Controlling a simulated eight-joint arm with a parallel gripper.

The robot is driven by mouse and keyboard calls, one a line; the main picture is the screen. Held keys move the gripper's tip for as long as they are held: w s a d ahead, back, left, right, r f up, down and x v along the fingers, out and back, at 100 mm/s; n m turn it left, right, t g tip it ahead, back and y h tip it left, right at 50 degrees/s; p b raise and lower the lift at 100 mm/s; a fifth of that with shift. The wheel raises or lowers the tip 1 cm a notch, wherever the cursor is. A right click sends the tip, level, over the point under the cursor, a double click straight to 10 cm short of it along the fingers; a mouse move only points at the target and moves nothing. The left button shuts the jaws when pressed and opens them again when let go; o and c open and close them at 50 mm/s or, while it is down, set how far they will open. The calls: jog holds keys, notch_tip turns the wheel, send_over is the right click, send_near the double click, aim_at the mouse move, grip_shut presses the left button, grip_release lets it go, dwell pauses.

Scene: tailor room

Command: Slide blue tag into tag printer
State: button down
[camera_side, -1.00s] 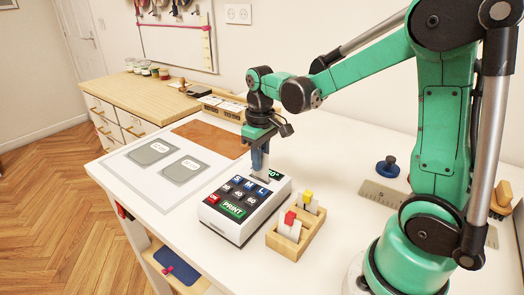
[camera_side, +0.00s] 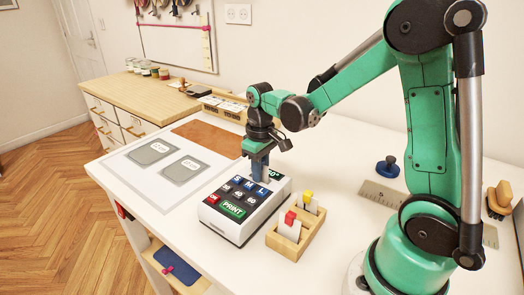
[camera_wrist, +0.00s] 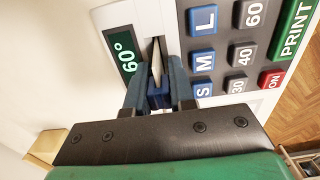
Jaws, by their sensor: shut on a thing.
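The white tag printer (camera_side: 226,231) stands on the table, its buttons facing up. In the wrist view its white top (camera_wrist: 113,17) shows a dark slot between a "60°" display and the S, M, L keys. My gripper (camera_side: 261,173) is over the printer's far end; its fingers also show in the wrist view (camera_wrist: 157,82). They are shut on the blue tag's blue end (camera_wrist: 158,98). The tag's pale strip (camera_wrist: 156,62) points down at the slot, its tip in or right at the opening. I cannot tell how deep it sits.
A wooden holder (camera_side: 297,244) with a red-topped tag (camera_side: 290,222) and a yellow-topped tag (camera_side: 308,200) stands right of the printer. A ruler (camera_side: 379,192) and a blue knobbed object (camera_side: 387,166) lie farther right. Grey pieces on a white sheet (camera_side: 182,169) lie left.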

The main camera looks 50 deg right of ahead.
jog(key=c, duration=0.7)
grip_release()
jog(key=shift+o, duration=0.2)
jog(key=shift+r, duration=2.75)
jog(key=shift+s+a+r, duration=0.15)
jog(key=shift+a+r, duration=0.1)
jog(key=s+a+r+t, duration=0.2)
jog(key=s+a+t, duration=0.2)
jog(key=a+t, duration=0.3)
jog(key=shift+s, duration=0.4)
